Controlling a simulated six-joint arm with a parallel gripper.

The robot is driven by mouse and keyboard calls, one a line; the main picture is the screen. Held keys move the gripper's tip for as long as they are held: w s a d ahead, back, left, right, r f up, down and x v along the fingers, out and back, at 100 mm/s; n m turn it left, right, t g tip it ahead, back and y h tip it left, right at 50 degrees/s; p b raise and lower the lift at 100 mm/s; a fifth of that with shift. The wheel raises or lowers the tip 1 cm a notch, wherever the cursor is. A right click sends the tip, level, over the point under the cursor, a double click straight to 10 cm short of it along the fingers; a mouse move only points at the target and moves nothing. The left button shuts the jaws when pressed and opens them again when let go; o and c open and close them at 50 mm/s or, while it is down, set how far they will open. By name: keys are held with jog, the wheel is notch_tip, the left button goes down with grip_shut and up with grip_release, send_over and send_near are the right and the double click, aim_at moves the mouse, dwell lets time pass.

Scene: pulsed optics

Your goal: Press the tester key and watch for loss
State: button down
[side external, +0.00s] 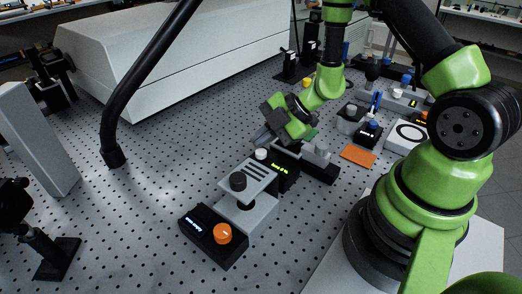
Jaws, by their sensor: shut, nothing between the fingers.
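My gripper (263,137) is at the middle of the view, shut and empty, pointing down and to the left. Its fingertips are close above a white round key (261,155) beside a black box with a lit green display (283,168). I cannot tell whether the fingertips touch the key. The display's text is too small to read. In front stands a black box (212,240) with an orange knob (222,233) and a small lit blue-white readout (194,225). Which key is the tester key is not labelled readably.
An orange pad (357,155) and a white plate with a black ring (408,134) lie right. A black curved tube (135,95) hangs left. The perforated table (150,200) is clear at front left.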

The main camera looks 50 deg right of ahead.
aim_at(263, 153)
dwell(0.4)
jog(key=shift+f, duration=0.4)
jog(key=shift+f, duration=0.8)
dwell(0.9)
jog(key=shift+r, duration=0.2)
jog(key=shift+s+r, duration=0.1)
jog(key=shift+r, duration=0.9)
jog(key=shift+r, duration=2.5)
